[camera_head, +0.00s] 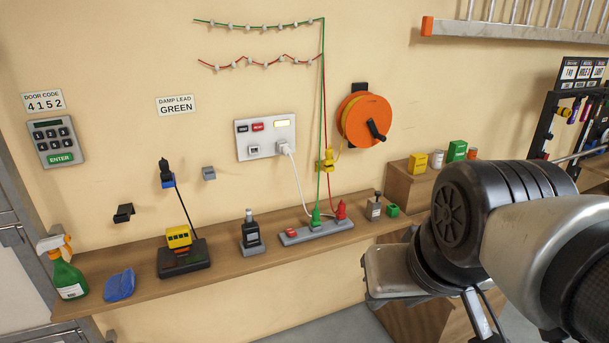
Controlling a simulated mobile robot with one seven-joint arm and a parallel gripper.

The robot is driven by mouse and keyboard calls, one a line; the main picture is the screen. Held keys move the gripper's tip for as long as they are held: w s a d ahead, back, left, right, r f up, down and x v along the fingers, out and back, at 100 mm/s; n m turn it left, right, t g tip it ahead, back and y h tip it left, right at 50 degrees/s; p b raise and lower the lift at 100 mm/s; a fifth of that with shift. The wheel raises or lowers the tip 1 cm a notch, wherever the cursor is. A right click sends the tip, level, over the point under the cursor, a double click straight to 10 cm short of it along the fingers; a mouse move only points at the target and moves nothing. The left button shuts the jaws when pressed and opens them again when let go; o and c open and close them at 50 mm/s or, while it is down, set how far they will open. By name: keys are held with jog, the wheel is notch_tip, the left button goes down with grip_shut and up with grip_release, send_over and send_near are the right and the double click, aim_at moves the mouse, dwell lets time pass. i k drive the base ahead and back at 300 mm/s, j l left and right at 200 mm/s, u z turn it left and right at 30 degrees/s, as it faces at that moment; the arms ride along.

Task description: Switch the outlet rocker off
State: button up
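A white outlet plate (265,149) is on the wall, left of the orange reel. It has a black button and a red button at its upper left, and a small pale lit piece (282,123) at its upper right that may be the rocker. Its on or off position is too small to tell. My arm fills the lower right, well away from the outlet. A grey metal part of my arm's end (392,272) shows beyond the black joint, but no fingertips can be made out.
A wooden shelf (130,308) runs below the outlet. Red and green cords hang right of the outlet. The wall before it looks clear.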

aim_at(291, 231)
jog(key=i+j, duration=0.2)
jog(key=i, duration=0.2)
jog(key=i+j, duration=0.2)
jog(key=i, duration=0.15)
jog(key=i+j, duration=0.2)
jog(key=i, duration=0.2)
jog(key=u, duration=0.05)
